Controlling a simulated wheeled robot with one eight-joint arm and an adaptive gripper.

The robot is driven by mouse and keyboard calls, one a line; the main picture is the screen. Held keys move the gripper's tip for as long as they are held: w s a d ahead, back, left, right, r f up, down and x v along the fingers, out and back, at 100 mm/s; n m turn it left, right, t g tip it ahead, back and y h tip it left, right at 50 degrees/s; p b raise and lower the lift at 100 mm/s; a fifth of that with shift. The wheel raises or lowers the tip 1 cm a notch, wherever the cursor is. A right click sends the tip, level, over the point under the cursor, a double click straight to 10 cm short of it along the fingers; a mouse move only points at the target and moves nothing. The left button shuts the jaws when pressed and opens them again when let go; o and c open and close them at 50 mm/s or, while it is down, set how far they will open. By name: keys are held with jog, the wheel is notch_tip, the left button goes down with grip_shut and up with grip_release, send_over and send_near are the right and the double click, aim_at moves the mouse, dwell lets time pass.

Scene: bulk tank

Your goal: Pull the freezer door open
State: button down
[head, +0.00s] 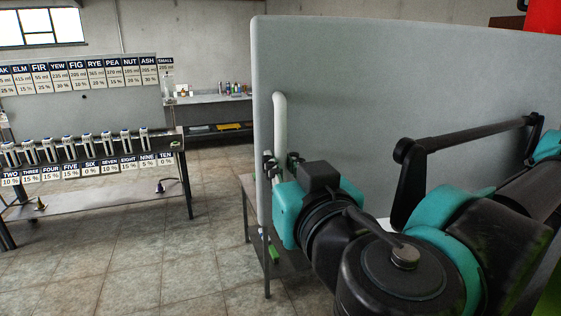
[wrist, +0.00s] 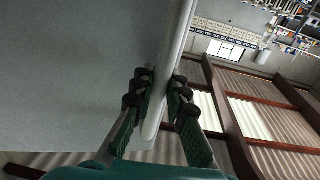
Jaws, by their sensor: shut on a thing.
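The freezer door (head: 400,80) is a large plain grey panel filling the right half of the head view. A pale vertical bar handle (head: 280,118) stands near its left edge. My gripper (head: 281,163) is at the lower end of this handle. In the wrist view the dark ribbed fingers of my gripper (wrist: 160,92) are on either side of the handle (wrist: 165,75) and shut on it. The door face (wrist: 70,70) fills the left of that view. The freezer's inside is not in view, and I cannot tell how far the door stands from its frame.
A low table (head: 257,205) stands close below my gripper, beside the door's left edge. A dispenser rack (head: 80,150) with labelled signs is at the left. A bench (head: 215,98) with bottles is at the back. The tiled floor (head: 140,240) between is clear.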

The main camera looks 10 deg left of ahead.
jog(key=c, duration=1.5)
grip_release()
jog(key=shift+r, duration=0.1)
send_near(272, 88)
jog(key=x, duration=0.5)
jog(key=shift+w, duration=0.2)
